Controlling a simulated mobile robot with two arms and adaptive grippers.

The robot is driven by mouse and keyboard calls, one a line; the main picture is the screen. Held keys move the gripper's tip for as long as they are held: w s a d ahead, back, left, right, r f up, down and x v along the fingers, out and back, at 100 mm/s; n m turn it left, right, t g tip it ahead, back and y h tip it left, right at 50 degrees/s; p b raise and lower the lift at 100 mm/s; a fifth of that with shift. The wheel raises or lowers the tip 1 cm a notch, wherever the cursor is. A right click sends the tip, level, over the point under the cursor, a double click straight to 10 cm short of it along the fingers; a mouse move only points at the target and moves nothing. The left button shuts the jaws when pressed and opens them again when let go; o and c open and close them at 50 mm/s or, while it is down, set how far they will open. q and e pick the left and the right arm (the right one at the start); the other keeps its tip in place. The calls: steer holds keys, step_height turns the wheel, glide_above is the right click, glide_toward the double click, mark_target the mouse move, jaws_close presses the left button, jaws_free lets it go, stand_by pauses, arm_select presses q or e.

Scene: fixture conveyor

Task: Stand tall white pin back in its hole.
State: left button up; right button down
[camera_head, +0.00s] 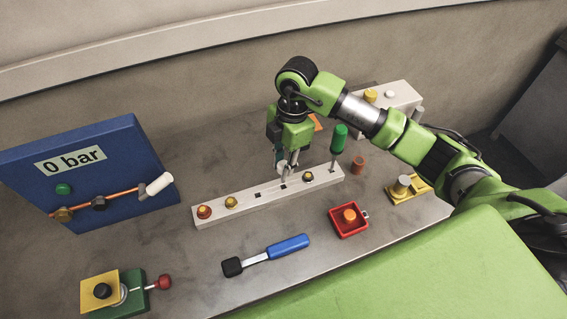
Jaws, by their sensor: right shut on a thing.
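My right gripper (289,168) points down over the middle of the long white rail (218,216). It is shut on a thin pale piece, probably the tall white pin, which is mostly hidden by the fingers. I cannot tell how far the pin is from the rail or whether its tip is in a hole. A dark square hole (257,195) shows in the rail left of the gripper, and another (283,187) shows just below the fingertips. My left gripper is not in view.
A blue panel (120,150) stands left.

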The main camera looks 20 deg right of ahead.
steer(key=shift+f+b, duration=1.7)
steer(key=shift+f, duration=0.85)
steer(key=shift+f, duration=0.2)
steer(key=c, duration=2.1)
jaws_free()
steer(key=o, duration=0.6)
steer(key=shift+r, duration=0.25)
steer(key=r, duration=0.3)
steer(key=d+r, duration=0.1)
steer(key=r, duration=0.7)
steer(key=shift+w+d+r, duration=0.15)
steer(key=shift+d+r, duration=0.05)
